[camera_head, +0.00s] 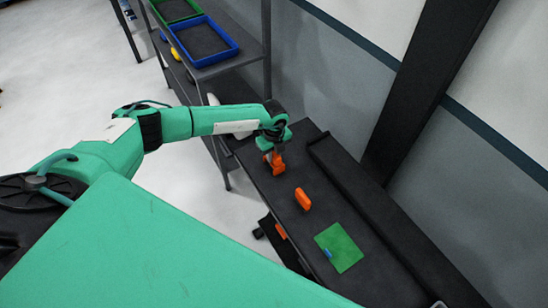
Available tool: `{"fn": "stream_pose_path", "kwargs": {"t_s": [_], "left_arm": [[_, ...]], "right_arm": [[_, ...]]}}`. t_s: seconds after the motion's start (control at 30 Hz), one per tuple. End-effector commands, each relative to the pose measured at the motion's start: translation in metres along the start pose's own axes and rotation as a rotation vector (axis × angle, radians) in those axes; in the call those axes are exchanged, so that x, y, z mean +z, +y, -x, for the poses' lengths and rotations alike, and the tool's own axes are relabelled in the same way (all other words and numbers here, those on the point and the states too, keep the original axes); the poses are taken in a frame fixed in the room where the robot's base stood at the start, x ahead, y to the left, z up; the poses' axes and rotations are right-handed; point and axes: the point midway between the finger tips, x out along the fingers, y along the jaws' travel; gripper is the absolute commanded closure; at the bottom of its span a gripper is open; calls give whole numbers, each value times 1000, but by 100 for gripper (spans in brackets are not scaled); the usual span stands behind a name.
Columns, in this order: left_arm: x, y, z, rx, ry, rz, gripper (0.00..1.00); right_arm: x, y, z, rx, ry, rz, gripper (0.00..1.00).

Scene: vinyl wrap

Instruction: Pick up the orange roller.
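My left arm reaches in from the left over the dark workbench. My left gripper (271,149) points down at the bench's far end. An orange object (278,166) shows directly below the gripper, touching or very close to it. It may be the roller, but its shape is partly hidden. Whether the fingers are open or shut on it is too small to tell. A second orange piece (302,199), a short rounded block, lies apart on the bench, nearer to me. Which of the two is the roller is not clear. My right gripper is not in view.
A green sheet (346,243) with a small blue item (328,253) lies on the bench (296,231). A raised dark ledge (365,200) runs along the wall side. A shelf with a blue tray (233,51) and a green tray (197,13) stands behind.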

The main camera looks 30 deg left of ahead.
Motion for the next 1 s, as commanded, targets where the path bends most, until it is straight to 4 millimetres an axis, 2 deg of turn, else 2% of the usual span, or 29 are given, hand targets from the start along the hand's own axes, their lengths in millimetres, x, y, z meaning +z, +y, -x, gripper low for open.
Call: {"fn": "stream_pose_path", "kwargs": {"t_s": [0.03, 0.1, 0.37, 0.57, 0.77, 1.0], "left_arm": [[0, 0, 0, 0, 0, 0, 90], [0, 0, 0, 0, 0, 0, 100], [0, 0, 1, -1, 0, 0, 100], [0, -1, 11, -2, 0, 1, 100], [1, -1, 44, -5, -2, 0, 100], [1, -1, 106, -5, -2, 0, 100]], "right_arm": [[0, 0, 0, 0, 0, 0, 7], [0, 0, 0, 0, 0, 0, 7], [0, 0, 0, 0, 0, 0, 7], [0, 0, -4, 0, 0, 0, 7], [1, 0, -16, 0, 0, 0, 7], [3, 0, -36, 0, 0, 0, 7]]}}
